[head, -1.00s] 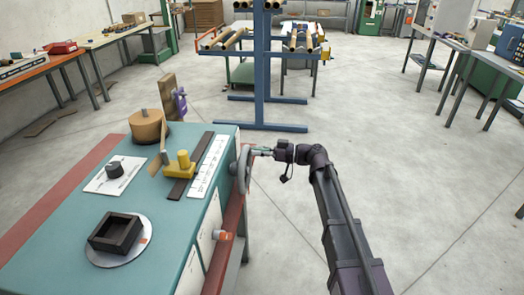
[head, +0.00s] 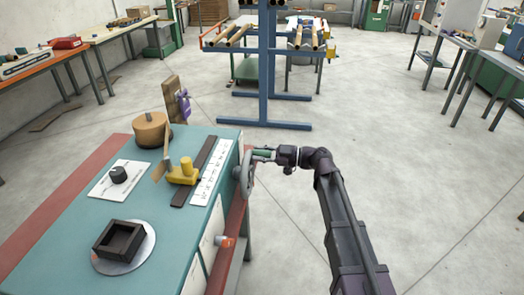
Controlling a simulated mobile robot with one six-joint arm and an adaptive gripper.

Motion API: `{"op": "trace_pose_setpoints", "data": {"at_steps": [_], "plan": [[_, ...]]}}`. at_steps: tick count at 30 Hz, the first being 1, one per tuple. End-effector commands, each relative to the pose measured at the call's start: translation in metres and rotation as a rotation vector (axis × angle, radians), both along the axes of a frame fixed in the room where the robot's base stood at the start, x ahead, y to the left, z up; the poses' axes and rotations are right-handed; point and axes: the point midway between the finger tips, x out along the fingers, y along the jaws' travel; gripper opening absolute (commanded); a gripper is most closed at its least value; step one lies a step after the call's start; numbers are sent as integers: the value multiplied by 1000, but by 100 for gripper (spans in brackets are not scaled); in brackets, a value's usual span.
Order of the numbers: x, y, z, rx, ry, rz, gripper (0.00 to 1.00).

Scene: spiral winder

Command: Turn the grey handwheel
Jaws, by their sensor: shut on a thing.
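The grey handwheel (head: 246,178) is mounted on the right side of the teal-topped machine (head: 80,246), seen nearly edge-on. My gripper (head: 256,155) is at the upper part of the wheel, reaching in from the right, and is shut on the wheel or its handle. The exact grip point is too small to make out. My dark arm comes up from the bottom right and bends left at the wrist.
On the machine top are a yellow block (head: 184,172), a brown spool (head: 151,130), a black knob (head: 118,174) and a dark square frame (head: 120,240). An orange part (head: 224,241) sticks out below the wheel. A blue rack (head: 271,80) stands behind. The floor at right is clear.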

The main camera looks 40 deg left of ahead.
Motion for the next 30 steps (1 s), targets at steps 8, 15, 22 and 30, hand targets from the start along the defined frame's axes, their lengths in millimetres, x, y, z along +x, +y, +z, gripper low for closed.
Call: {"op": "trace_pose_setpoints", "data": {"at_steps": [8,15,22,30], "plan": [[-19,-4,7,111,-226,4,0],[-29,-8,9,183,-373,5,0],[-33,-10,9,217,-442,6,0],[-34,-9,10,224,-457,5,0]]}}
